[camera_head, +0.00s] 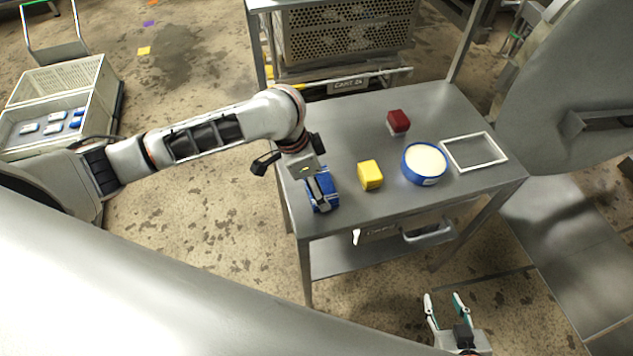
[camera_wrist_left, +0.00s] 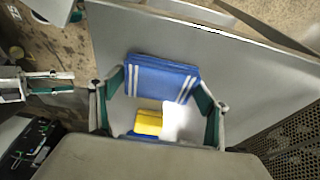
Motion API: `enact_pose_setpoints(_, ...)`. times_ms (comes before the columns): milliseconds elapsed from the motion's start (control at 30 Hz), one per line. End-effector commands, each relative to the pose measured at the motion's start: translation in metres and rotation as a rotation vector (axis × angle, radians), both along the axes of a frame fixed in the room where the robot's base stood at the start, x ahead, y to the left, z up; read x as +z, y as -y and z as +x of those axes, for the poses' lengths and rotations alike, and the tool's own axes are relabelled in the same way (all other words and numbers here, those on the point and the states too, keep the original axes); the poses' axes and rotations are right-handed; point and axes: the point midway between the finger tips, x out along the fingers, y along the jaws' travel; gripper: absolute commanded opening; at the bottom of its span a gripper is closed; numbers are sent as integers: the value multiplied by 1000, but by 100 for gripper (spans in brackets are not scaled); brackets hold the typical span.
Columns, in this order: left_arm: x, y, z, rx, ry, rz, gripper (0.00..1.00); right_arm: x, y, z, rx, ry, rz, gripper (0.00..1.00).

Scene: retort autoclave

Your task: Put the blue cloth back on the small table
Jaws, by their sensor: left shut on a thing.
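The blue cloth (camera_head: 323,194) with white stripes is at the left front corner of the small steel table (camera_head: 345,225). My left gripper (camera_head: 318,188) is over that corner and shut on the cloth. In the left wrist view the folded cloth (camera_wrist_left: 160,75) lies between the two fingers of the left gripper (camera_wrist_left: 158,80). I cannot tell whether the cloth touches the tabletop. My right gripper (camera_head: 444,298) is open and empty, low in front of the table.
On the table are a yellow block (camera_head: 370,175), a dark red block (camera_head: 398,122), a blue round tub (camera_head: 408,174) with pale contents and a white rectangular outline (camera_head: 475,150). A perforated cart (camera_head: 345,35) stands behind. A beige crate (camera_head: 100,90) is at left.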

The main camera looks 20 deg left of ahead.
Motion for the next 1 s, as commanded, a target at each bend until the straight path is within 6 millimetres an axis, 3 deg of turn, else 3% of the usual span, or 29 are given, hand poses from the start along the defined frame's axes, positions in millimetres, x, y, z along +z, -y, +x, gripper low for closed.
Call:
enact_pose_setpoints(300, -2, 0, 0, 0, 1, 1, 52, -1, -2, -2, 0, -3, 4, 40)
enact_pose_setpoints(333, -3, 0, 0, 0, 1, 1, 78, -1, -2, -2, 0, -3, 4, 40)
enact_pose_setpoints(400, -2, 0, 0, 0, 1, 1, 92, -1, -2, -2, 0, -3, 4, 40)
enact_pose_setpoints(767, -1, 0, 0, 0, 1, 1, 92, -2, 1, -2, 7, -4, -4, 40)
enact_pose_setpoints(1000, 27, -7, -2, 0, 6, 2, 92, -2, 1, -3, 9, -4, -7, 40)
